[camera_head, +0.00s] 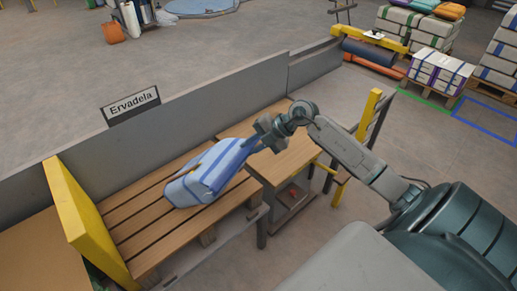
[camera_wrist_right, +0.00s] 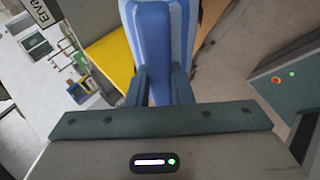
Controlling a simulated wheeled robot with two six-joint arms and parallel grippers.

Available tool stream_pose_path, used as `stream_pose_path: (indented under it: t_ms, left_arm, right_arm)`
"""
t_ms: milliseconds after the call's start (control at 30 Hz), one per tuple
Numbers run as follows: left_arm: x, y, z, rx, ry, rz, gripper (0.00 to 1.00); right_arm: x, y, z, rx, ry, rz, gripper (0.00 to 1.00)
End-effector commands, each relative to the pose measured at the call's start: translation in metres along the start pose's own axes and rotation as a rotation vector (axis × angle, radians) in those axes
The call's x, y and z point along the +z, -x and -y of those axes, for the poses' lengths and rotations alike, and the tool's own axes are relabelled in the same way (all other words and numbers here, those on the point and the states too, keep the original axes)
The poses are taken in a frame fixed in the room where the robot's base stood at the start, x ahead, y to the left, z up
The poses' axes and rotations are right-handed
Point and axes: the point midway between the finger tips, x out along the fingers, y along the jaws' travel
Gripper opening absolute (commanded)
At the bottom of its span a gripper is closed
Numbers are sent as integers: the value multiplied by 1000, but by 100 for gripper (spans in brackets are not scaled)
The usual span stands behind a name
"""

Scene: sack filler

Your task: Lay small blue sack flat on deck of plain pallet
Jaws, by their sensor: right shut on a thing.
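The small blue sack (camera_head: 207,174) has lighter blue stripes and hangs tilted over the right end of the plain wooden pallet (camera_head: 130,228). Its lower end is at or just above the slats; I cannot tell if it touches. My right gripper (camera_head: 259,146) is shut on the sack's upper right end. In the right wrist view the sack (camera_wrist_right: 158,45) extends away between the two fingers of my right gripper (camera_wrist_right: 158,86). My left gripper is not in view.
A yellow board (camera_head: 88,220) stands at the pallet's left end. A grey wall (camera_head: 200,105) with an "Ervadela" sign (camera_head: 131,105) runs behind. A wooden table (camera_head: 285,160) adjoins on the right, beside a yellow post (camera_head: 368,115). Stacked sacks (camera_head: 440,70) stand far right.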

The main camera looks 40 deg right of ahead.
Motion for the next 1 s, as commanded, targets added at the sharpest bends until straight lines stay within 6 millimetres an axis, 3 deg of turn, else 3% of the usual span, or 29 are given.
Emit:
stream_pose_path:
  t_ms: [33, 1000]
  left_arm:
    - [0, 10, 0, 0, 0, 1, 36]
    - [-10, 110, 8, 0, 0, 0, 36]
  right_arm:
    - [-2, 4, -15, -8, -3, -2, 0]
    - [-3, 4, -146, -433, -161, -3, 0]
